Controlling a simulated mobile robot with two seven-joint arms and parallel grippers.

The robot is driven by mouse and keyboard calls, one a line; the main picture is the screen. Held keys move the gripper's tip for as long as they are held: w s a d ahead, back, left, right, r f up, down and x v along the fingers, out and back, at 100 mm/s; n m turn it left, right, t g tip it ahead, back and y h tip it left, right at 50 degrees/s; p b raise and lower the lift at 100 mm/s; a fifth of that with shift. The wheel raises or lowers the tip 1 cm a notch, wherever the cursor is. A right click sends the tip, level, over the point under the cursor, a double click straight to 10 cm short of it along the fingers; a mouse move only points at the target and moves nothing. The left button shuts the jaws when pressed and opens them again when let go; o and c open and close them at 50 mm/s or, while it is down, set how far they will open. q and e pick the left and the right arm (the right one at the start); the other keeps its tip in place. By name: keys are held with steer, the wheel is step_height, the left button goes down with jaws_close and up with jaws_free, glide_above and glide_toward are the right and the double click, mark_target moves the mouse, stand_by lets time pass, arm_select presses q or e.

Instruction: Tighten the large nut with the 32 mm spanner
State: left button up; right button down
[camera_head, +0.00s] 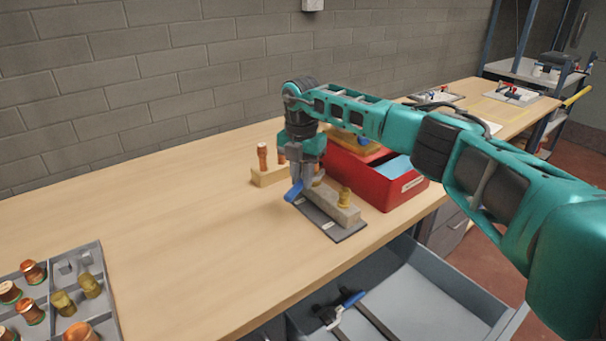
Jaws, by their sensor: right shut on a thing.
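My right gripper (303,181) reaches down over a grey mat (347,236) on the workbench and is shut on a tool with a blue end (293,191), which looks like a spanner. Its size marking cannot be read. A pale block (335,209) lies on the mat with a brass fitting (345,197) upright at its near right end. The gripper is over the block's far left end, where it hides any nut. Whether the tool's jaw is around a nut or beside it, I cannot tell. My left gripper is out of view.
A red bin (391,188) stands right behind the mat. A wooden block (268,176) with copper fittings is at the back left. A grey tray (104,290) of fittings is front left. Below the bench edge, an open drawer (450,293) holds blue-and-black tools (346,301). The bench's left middle is clear.

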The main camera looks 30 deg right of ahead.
mark_target(293, 189)
steer(key=shift+s+a, duration=0.55)
steer(key=shift+a, duration=0.4)
steer(key=shift+s+a, duration=0.55)
steer(key=shift+a, duration=0.35)
step_height(293, 189, up, 12)
steer(key=shift+f, duration=0.2)
stand_by(0.7)
